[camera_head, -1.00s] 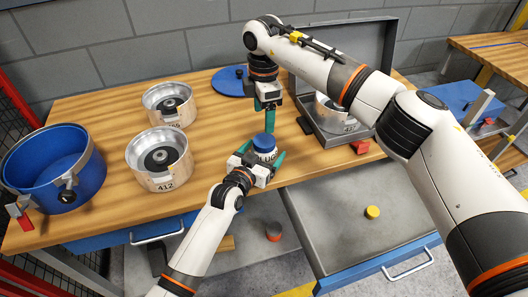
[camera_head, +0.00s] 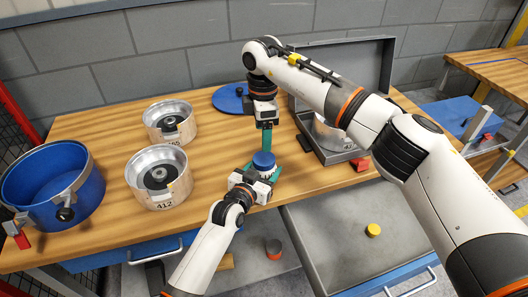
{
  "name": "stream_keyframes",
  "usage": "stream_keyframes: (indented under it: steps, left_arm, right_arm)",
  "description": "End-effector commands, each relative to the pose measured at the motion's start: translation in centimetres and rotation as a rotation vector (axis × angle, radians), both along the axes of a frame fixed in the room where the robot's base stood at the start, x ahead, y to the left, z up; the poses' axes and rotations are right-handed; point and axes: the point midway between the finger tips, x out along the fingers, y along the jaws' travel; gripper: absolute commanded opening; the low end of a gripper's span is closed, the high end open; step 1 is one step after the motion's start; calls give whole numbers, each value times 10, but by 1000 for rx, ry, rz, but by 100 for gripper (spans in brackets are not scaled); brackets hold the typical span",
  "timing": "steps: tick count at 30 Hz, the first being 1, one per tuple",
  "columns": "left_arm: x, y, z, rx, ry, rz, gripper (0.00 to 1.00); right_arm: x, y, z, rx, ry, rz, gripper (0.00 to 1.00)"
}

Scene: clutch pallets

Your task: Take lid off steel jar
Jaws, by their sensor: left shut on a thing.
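A small jar (camera_head: 263,173) with a pale, dark-lettered label and a blue lid (camera_head: 263,160) is upright near the table's front edge. My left gripper (camera_head: 262,178) is shut around the jar's body from the front, its green fingers on the sides. My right gripper (camera_head: 266,150) points down from above, its green fingertips at or just behind the lid. I cannot tell whether they touch the lid or how far apart they are. The lid sits on the jar.
Two round steel-lined housings (camera_head: 160,198) and a blue pot (camera_head: 48,209) stand to the left. A blue disc (camera_head: 229,99) lies at the back. A grey open case (camera_head: 322,150) is on the right. Below is an open drawer with a yellow cap (camera_head: 373,230).

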Motion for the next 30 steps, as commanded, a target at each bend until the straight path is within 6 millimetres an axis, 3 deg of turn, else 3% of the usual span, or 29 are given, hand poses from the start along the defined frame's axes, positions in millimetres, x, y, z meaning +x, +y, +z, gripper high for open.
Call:
stream_keyframes:
  steps: [6,12,17,30]
  left_arm:
    - [0,0,-1,1,2,0,0]
    - [0,0,-1,1,2,0,0]
    - [0,0,-1,1,3,0,0]
    - [0,0,-1,1,3,0,0]
  right_arm:
    - [-1,3,0,6,3,-378,72]
    - [0,-1,-2,3,5,-625,72]
    - [0,-2,-14,1,8,-672,72]
    - [0,-2,-74,1,6,-668,72]
